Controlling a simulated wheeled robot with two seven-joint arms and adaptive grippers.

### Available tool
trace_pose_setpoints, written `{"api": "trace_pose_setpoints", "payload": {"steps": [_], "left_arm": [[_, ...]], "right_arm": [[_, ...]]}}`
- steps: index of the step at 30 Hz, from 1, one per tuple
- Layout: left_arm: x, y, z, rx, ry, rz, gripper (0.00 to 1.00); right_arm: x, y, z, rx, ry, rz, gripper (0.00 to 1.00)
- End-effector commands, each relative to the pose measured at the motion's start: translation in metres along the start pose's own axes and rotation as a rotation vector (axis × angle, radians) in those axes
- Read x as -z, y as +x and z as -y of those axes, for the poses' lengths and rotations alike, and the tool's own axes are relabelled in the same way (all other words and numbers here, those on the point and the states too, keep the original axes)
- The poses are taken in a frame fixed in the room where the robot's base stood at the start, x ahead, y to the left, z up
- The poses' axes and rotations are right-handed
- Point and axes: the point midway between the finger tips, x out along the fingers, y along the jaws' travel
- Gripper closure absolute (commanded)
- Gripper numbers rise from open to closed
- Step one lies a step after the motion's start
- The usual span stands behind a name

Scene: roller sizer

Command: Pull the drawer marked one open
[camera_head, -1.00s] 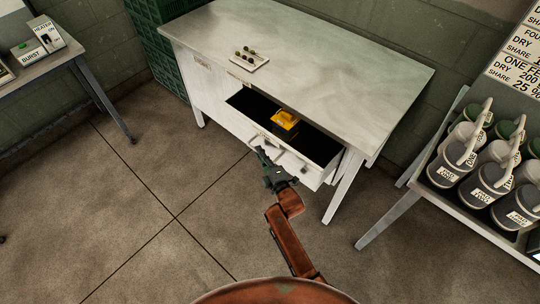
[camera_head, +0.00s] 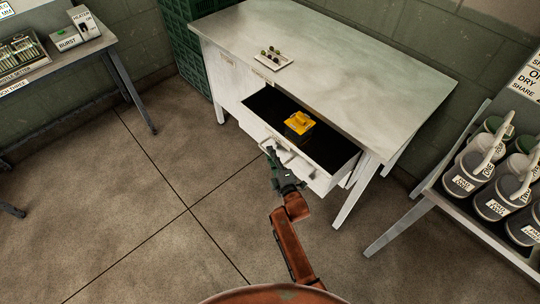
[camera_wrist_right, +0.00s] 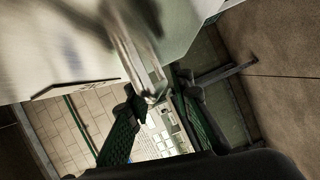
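The drawer (camera_head: 349,166) under the pale metal table is pulled part way out; its number cannot be read. A yellow-topped dark object (camera_head: 299,122) sits inside it. My right gripper (camera_head: 270,150) is at the handle on the drawer's front. In the right wrist view, a pale, blurred handle bar (camera_wrist_right: 140,62) runs down between the two green-padded fingers (camera_wrist_right: 155,92), which appear closed around it. The exact contact is hard to see. My left gripper is not in view.
The table (camera_head: 330,50) carries a small tray (camera_head: 287,64) of dark round pieces. A rack of labelled cans (camera_head: 468,178) stands at right. A side table with a box marked BURST (camera_head: 70,40) is at left. The floor between is clear.

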Motion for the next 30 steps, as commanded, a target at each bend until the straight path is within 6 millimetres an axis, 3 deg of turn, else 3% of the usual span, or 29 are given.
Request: {"api": "trace_pose_setpoints", "payload": {"steps": [10,14,24,30], "left_arm": [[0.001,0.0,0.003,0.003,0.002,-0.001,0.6],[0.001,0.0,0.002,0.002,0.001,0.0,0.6],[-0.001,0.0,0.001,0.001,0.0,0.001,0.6],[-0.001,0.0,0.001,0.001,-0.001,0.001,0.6]], "right_arm": [[0.001,-0.001,0.0,0.0,-0.001,-0.001,0.74],[0.0,-0.012,0.001,0.0,-0.001,-0.001,0.74],[-0.001,-0.081,0.002,0.001,-0.002,0.0,0.74],[0.0,-0.11,0.001,0.001,-0.002,0.0,0.74]]}}
